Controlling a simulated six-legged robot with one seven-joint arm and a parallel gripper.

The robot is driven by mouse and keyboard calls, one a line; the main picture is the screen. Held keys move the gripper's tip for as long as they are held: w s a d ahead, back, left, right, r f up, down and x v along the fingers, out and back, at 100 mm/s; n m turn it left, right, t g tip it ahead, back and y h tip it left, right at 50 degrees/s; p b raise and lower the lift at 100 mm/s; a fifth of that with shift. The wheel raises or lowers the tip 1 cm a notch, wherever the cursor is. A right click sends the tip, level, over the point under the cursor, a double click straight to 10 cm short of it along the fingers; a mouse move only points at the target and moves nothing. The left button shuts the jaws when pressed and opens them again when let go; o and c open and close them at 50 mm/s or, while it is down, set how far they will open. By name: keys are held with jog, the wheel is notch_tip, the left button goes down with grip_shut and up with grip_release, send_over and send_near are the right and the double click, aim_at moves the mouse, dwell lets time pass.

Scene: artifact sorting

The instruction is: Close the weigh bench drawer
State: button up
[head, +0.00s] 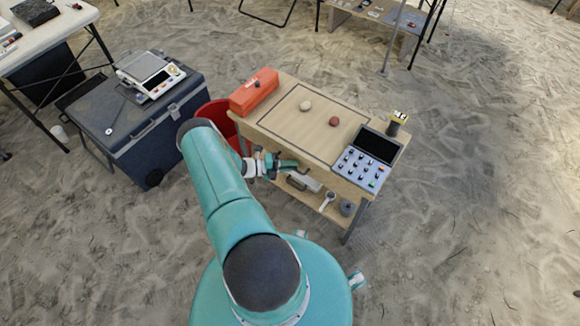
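A wooden bench (268,124) stands ahead of my arm. I cannot pick out a drawer for certain; the bench's front is partly hidden by my arm and gripper. My gripper (288,164) is at the bench's front side, just below the top's front edge. It is too small to tell whether its fingers are open or shut, or whether they touch the bench. A pale grey, box-like part (304,181) shows just right of the gripper, below the top; I cannot tell whether it belongs to a drawer.
The bench top holds a red toolbox (254,91), two small stones and a panel with a dark screen (377,146). A lower shelf holds small items. A red bucket (217,113) and a blue cooler bearing a scale (150,76) stand left. Sand at right is clear.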

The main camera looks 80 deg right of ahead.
jog(key=shift+s+r, duration=0.1)
jog(key=shift+r, duration=0.05)
jog(key=v, duration=1.4)
